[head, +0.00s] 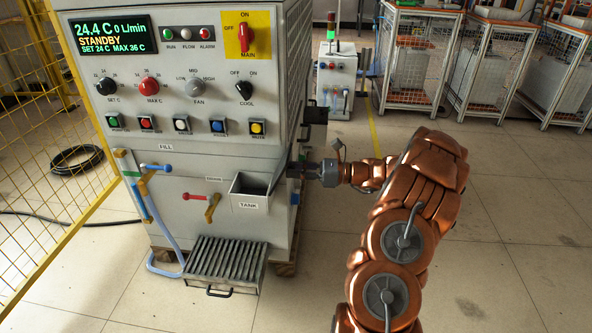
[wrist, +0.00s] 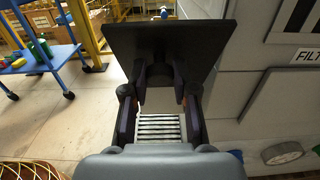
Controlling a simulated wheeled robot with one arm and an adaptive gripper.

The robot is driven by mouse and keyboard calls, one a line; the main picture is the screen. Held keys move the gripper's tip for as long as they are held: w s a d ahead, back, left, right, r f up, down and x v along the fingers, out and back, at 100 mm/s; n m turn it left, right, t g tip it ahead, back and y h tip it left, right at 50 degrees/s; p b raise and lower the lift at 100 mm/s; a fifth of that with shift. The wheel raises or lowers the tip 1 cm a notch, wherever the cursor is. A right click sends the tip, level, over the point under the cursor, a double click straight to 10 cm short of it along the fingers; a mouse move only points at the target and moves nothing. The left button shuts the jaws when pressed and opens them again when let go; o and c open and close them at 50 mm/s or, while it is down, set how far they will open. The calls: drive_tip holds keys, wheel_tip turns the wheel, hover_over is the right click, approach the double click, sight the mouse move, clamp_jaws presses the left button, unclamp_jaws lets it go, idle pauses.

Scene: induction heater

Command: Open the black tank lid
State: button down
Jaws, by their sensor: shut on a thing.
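The tank (head: 248,205) is a small grey box labelled TANK, low on the machine front at its right side. Its top shows a dark opening. A narrow dark panel (head: 278,173) stands tilted at its right edge and looks like the lid seen nearly edge-on. In the wrist view the black lid (wrist: 165,40) is a flat square plate filling the upper middle, beyond the fingers. My gripper (head: 299,170) reaches in from the right beside it. In the wrist view my gripper (wrist: 160,82) is shut at the lid; the exact gripped part is hidden.
A slatted grate (head: 228,260) with a handle juts out below the tank. A red-handled valve (head: 197,197), a yellow lever (head: 212,208) and a blue hose (head: 163,232) lie left of it. A yellow mesh fence (head: 45,150) stands at far left. Floor at right is open.

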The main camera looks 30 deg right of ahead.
idle(0.3)
drive_tip(key=p, duration=0.1)
drive_tip(key=r+p, duration=0.1)
drive_tip(key=p, duration=0.1)
drive_tip(key=shift+w+a+r+g+h, duration=0.1)
drive_tip(key=shift+w+a+g+h, duration=0.1)
drive_tip(key=shift+a+g+h, duration=0.15)
drive_tip(key=g+h+p, duration=0.1)
drive_tip(key=p, duration=0.2)
drive_tip(key=shift+w+a+r, duration=0.25)
drive_tip(key=shift+w+a, duration=0.05)
drive_tip(key=shift+w, duration=0.05)
drive_tip(key=shift+p, duration=0.35)
drive_tip(key=shift+f, duration=0.15)
drive_tip(key=c, duration=0.9)
unclamp_jaws()
drive_tip(key=shift+d, duration=0.1)
drive_tip(key=v, duration=1.2)
